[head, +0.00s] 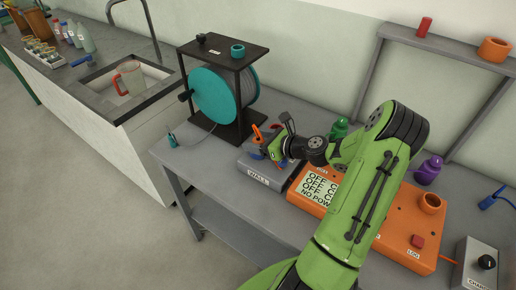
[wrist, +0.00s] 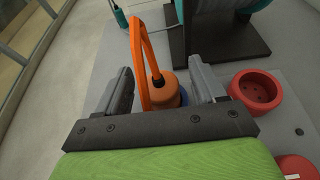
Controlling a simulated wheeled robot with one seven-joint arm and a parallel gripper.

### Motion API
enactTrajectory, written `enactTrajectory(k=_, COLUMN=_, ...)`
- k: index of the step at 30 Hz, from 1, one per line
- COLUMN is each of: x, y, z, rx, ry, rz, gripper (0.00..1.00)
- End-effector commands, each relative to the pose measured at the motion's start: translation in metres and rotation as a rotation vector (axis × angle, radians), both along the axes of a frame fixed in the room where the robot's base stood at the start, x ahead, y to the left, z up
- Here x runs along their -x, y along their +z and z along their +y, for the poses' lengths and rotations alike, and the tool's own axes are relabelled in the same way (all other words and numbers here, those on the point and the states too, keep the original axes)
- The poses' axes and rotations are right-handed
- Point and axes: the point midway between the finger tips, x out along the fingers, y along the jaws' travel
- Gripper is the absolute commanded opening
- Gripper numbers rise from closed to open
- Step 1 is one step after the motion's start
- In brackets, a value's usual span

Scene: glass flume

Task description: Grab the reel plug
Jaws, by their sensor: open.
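The cable reel (head: 218,97) has a teal side and stands in a dark frame on the bench. A grey cable runs from it to a small teal plug (head: 172,141) near the bench's left edge, seemingly the reel plug. The teal plug also shows at the top of the wrist view (wrist: 120,16), beyond my fingers. My gripper (head: 268,146) is open over the grey WALL box. In the wrist view my open jaws (wrist: 162,82) stand either side of an orange plug (wrist: 162,92) with a tall orange loop handle. It sits over a blue socket; contact with the fingers cannot be told.
The WALL box (head: 262,172) also bears a red socket (wrist: 256,90) right of my jaws. An orange panel (head: 400,240) with a display lies to the right. The bench's front left is mostly clear.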

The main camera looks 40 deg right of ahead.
Motion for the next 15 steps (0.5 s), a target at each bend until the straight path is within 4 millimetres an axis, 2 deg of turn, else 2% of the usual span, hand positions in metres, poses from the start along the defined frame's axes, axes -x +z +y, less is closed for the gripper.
enactTrajectory(k=3, x=0.0004, y=0.0008, z=-0.0004, rx=0.000, ry=-0.001, rz=0.000, gripper=0.69)
enactTrajectory(k=4, x=0.0004, y=0.0009, z=-0.0004, rx=0.000, ry=0.000, rz=0.000, gripper=0.66)
enactTrajectory(k=15, x=0.0008, y=0.0010, z=-0.0004, rx=0.000, ry=0.000, rz=0.000, gripper=0.10)
